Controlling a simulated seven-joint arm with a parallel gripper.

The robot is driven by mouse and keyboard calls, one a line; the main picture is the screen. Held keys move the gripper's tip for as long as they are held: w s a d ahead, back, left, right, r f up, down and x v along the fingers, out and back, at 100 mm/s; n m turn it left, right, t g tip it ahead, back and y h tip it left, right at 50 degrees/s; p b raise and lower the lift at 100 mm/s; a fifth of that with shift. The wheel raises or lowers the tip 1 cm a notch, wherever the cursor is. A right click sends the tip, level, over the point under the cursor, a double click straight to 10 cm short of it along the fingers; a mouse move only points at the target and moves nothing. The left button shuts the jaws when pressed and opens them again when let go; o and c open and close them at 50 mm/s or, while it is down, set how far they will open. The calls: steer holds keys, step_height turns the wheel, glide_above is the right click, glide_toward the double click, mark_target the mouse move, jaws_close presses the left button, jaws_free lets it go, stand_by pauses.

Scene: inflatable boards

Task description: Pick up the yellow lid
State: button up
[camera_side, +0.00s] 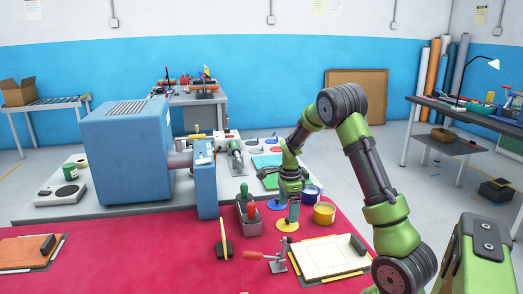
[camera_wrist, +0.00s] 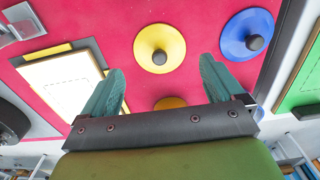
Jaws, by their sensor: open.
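The yellow lid (camera_side: 285,226) lies flat on the red mat, below my gripper (camera_side: 293,212) in the side view. In the wrist view the yellow lid (camera_wrist: 172,38) is a round disc with a dark knob at its middle. My gripper (camera_wrist: 161,64) is open, with its two green fingers spread left and right. The lid shows just ahead of the fingertips, between their lines. Nothing is held. The side view does not clearly show the height of the fingertips above the lid.
A blue lid (camera_wrist: 235,45) lies right of the yellow lid in the wrist view. A yellow pot (camera_side: 325,214) and a blue pot (camera_side: 314,190) stand close to my gripper. A toggle clamp (camera_side: 273,259) and a framed board (camera_side: 325,257) lie in front.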

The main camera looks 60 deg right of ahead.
step_height(320, 180, down, 5)
steer(key=shift+r, duration=0.15)
steer(key=c, duration=1.3)
steer(key=shift+o, duration=0.2)
